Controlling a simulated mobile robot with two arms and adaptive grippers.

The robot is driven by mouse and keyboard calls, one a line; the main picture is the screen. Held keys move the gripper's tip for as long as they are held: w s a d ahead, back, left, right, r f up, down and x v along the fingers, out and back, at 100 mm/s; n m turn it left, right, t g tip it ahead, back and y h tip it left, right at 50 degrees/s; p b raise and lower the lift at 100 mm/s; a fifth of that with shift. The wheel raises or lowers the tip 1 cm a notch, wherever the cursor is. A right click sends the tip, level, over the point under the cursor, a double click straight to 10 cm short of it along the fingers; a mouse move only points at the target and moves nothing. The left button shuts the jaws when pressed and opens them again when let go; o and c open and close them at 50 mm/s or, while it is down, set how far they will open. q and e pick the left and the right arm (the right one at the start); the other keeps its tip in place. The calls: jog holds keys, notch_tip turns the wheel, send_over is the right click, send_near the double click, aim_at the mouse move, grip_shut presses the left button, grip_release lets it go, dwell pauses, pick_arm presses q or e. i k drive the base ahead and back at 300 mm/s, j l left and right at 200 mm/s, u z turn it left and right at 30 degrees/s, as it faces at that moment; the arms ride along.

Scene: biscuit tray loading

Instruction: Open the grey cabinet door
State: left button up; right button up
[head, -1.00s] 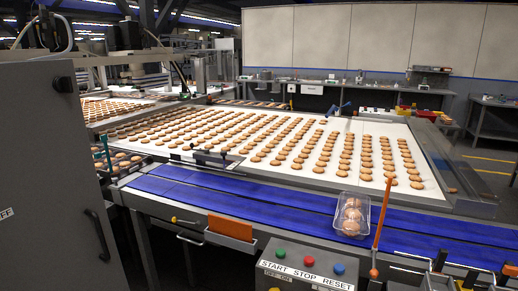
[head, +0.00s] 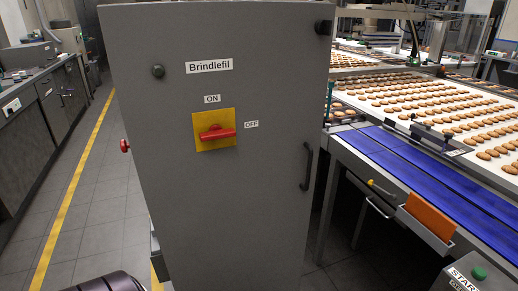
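The grey cabinet (head: 165,200) stands upright in the middle of the head view, with its front facing me. Its door (head: 240,215) looks shut. A dark vertical bar handle (head: 307,167) is on the door's right side. A red rotary switch (head: 217,133) on a yellow plate lies about level, between an ON label above and an OFF label at its right. A "Brindlefil" label (head: 209,66) is near the top. Neither of my grippers is in view; a dark rounded part of mine shows at the bottom left, away from the handle.
A conveyor with blue belts (head: 420,178) and rows of biscuits stands close on the cabinet's right. An orange piece (head: 430,214) sits in a tray on its front. At left, an aisle with a yellow floor line (head: 75,185) is clear beside a workbench (head: 30,115).

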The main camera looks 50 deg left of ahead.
aim_at(233, 214)
jog(key=u, duration=1.55)
jog(key=i, duration=0.3)
